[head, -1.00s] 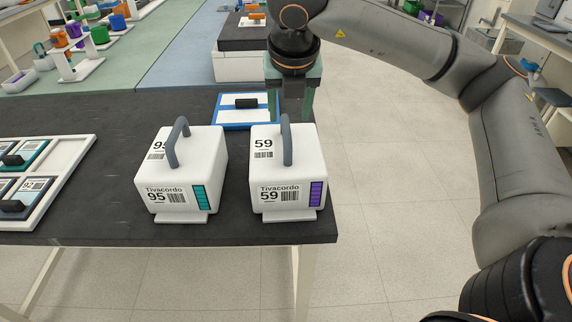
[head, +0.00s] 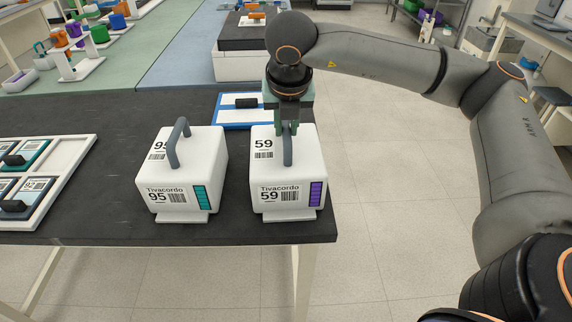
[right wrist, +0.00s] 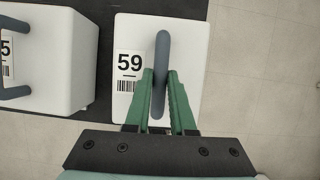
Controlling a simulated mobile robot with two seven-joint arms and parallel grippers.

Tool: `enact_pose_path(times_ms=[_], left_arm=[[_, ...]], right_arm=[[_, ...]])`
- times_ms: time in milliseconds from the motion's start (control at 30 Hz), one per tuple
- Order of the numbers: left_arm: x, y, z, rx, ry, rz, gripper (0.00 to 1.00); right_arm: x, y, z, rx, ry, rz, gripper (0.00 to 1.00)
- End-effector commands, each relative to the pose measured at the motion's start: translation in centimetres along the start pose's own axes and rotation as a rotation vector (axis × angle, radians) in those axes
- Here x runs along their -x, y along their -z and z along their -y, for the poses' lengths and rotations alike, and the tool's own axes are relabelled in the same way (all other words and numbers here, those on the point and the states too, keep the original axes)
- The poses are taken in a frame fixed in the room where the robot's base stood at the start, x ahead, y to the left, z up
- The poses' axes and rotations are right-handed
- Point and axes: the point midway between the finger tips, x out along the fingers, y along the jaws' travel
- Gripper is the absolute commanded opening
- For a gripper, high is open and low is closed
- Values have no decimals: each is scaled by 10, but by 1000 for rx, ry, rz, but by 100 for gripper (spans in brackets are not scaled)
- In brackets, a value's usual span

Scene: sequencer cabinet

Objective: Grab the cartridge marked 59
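The cartridge marked 59 (head: 287,172) is a white box with a purple side strip and a grey arched handle. It stands upright near the right end of the dark table. My right gripper (head: 289,130) comes down from above onto its handle. In the right wrist view, the green fingers (right wrist: 161,80) lie close on both sides of the handle (right wrist: 162,50) and appear to touch it. The label 59 (right wrist: 129,64) shows beside the left finger. My left gripper is not in view.
A similar cartridge marked 95 (head: 180,180), with a teal strip, stands just to the left. A blue-edged tray (head: 230,124) lies behind. A white rack (head: 70,175) is at the far left. The table's right edge is close to cartridge 59.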

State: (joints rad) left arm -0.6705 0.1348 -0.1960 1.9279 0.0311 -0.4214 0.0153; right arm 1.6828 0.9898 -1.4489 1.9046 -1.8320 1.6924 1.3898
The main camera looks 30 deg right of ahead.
Motion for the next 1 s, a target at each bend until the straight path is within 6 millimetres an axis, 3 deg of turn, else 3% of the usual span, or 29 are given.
enact_pose_path(times_ms=[167, 1000], left_arm=[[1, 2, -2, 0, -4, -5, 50], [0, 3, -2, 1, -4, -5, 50]], right_arm=[[0, 0, 0, 0, 1, 0, 0], [0, 0, 1, -1, 2, 0, 0]])
